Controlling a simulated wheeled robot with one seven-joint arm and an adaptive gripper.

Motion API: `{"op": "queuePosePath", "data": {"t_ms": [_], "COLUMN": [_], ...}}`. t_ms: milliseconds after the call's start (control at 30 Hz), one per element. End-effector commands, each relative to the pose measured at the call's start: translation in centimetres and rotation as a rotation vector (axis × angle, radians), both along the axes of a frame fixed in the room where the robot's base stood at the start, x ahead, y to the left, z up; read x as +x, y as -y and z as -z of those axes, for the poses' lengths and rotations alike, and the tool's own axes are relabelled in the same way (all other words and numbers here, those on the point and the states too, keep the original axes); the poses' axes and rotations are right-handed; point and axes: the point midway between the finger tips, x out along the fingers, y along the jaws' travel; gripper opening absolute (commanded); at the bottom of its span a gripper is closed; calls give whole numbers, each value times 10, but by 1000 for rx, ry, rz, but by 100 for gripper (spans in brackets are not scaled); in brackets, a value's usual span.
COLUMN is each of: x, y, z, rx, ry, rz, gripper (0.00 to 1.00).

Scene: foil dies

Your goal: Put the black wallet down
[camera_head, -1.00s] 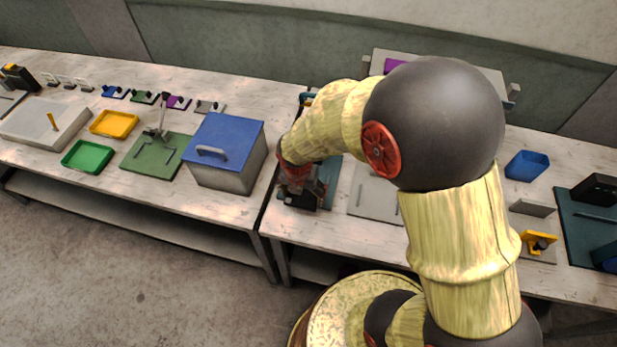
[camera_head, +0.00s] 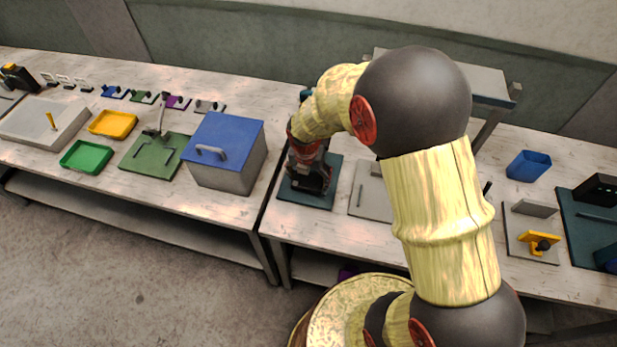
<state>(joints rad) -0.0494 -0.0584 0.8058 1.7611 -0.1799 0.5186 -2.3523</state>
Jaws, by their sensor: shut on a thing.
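My gripper (camera_head: 312,183) is over the dark teal plate (camera_head: 297,197) near the left end of the right-hand table. It points down and is shut on a dark thing, taken as the black wallet. The dark fingers and the wallet blend together, so its outline is unclear. I cannot tell whether the wallet touches the plate. My arm covers part of the table behind.
Left of the gripper, a grey box with a blue lid (camera_head: 222,150) stands on the other table. A grey plate (camera_head: 372,203) lies just right of the teal plate. A raised grey shelf (camera_head: 487,82) stands behind my arm. A blue bin (camera_head: 528,166) is farther right.

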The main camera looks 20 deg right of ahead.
Motion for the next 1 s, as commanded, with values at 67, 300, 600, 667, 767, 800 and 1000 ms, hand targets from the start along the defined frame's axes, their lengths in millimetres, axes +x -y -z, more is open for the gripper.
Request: {"op": "queuePosePath", "data": {"t_ms": [67,300,600,667,767,800,1000], "x": [0,0,0,0,0,0,0], "y": [0,0,0,0,0,0,0], "z": [2,9,12,12,12,12,12], "rx": [0,0,0,0,0,0,0], "ry": [-1,0,0,0,0,0,0], "rz": [0,-1,0,0,0,0,0], "gripper": [45,45,79,82,88,90,93]}}
